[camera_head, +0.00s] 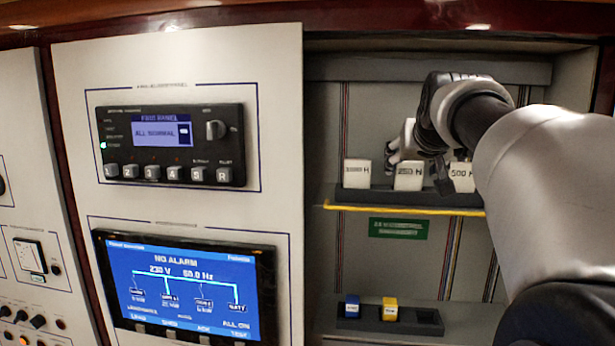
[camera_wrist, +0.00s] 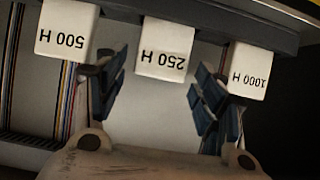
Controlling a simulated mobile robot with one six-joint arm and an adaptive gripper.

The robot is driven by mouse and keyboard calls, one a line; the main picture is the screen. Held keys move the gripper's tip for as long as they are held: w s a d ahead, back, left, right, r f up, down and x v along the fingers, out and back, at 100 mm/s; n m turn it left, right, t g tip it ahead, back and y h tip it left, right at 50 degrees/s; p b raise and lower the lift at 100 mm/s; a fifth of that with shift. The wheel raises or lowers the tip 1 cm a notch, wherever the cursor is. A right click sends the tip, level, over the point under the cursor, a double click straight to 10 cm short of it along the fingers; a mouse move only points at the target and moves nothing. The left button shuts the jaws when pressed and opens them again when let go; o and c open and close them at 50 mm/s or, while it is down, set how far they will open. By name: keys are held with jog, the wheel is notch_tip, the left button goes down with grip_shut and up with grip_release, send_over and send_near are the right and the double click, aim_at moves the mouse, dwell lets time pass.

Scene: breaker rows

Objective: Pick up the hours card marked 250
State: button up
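The hours card marked 250 (camera_head: 409,176) is a white block standing in the middle of a dark rack on the cabinet shelf. In the wrist view this card (camera_wrist: 165,50) appears upside down between the two fingers. My gripper (camera_wrist: 158,88) is open, with one finger on each side of the card and clear gaps to it. The 500 H card (camera_wrist: 67,28) and the 1000 H card (camera_wrist: 250,70) stand on either side. In the head view my gripper (camera_head: 408,152) is at the rack, partly hidden by my own arm.
The dark rack (camera_head: 380,195) has a yellow edge strip (camera_head: 400,209) below it. The 1000 H card (camera_head: 357,173) and 500 H card (camera_head: 461,177) are close neighbours. A lower tray (camera_head: 425,320) holds a blue block (camera_head: 352,306) and a yellow block (camera_head: 389,309).

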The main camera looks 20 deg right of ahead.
jog(key=shift+w+d+f, duration=0.3)
jog(key=shift+w, duration=0.3)
jog(key=shift+c, duration=1.3)
jog(key=shift+s+a+r, duration=0.1)
jog(key=shift+s+r, duration=0.05)
jog(key=shift+s, duration=0.15)
jog(key=shift+c, duration=1.4)
jog(key=shift+w, duration=0.1)
jog(key=c, duration=0.3)
